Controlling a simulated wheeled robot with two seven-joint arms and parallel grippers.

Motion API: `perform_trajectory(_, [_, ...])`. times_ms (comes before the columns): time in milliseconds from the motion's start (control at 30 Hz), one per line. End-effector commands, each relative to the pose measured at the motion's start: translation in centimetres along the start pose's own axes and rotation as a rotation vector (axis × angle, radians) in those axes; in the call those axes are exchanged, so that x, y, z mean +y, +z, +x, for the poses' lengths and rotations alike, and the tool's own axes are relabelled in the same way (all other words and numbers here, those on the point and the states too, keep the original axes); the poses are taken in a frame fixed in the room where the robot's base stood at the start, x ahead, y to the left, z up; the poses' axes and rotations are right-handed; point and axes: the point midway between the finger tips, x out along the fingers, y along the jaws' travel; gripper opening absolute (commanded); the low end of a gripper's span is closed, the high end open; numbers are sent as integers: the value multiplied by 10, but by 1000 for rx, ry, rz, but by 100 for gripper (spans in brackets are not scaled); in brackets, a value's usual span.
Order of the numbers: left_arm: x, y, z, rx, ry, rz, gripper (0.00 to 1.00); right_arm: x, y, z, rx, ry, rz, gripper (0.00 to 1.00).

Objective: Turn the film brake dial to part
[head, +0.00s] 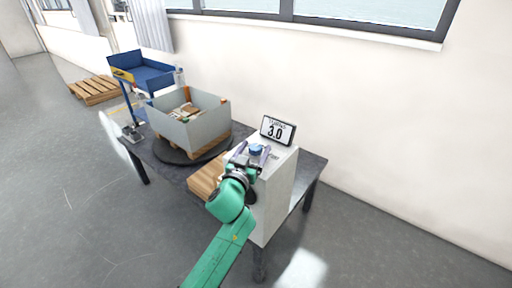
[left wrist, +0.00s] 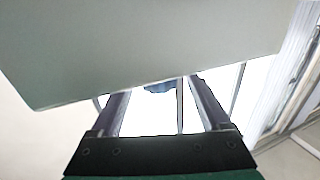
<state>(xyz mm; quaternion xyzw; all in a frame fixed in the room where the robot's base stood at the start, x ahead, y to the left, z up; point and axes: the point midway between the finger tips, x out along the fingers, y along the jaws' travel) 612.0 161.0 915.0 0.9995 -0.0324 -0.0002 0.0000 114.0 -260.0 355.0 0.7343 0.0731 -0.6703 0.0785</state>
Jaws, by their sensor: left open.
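The film brake dial (head: 257,149) is a small blue knob on top of a pale box-shaped unit (head: 279,196). It also shows as a blue patch (left wrist: 159,87) between the fingers in the left wrist view. My left gripper (head: 255,155) is open, with one finger on each side of the dial. I cannot tell whether either finger touches it. Dark lettering beside the dial is too small to read surely. A display (head: 277,130) behind the dial reads 3.0. My right gripper is not in view.
The unit stands at the right end of a dark table (head: 314,168). A grey open bin (head: 206,128) with items sits on a round dark turntable to the left. A blue cart (head: 150,77) and a wooden pallet (head: 95,90) stand farther back. A wall runs behind.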

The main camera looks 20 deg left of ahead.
Motion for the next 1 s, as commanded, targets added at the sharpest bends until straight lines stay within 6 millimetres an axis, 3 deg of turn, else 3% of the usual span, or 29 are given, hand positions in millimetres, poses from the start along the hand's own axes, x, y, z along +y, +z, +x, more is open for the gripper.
perform_trajectory(300, [0,0,9,-1,0,0,80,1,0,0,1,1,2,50])
perform_trajectory(367, [0,0,8,0,0,0,61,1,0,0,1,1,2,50])
perform_trajectory(500, [0,0,8,0,0,0,7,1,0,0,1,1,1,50])
perform_trajectory(533, [0,0,8,0,0,0,0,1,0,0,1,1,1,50])
perform_trajectory(767, [0,-1,8,0,13,0,0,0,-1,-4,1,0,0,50])
perform_trajectory(1000, [-1,-5,8,-2,93,3,0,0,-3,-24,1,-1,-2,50])
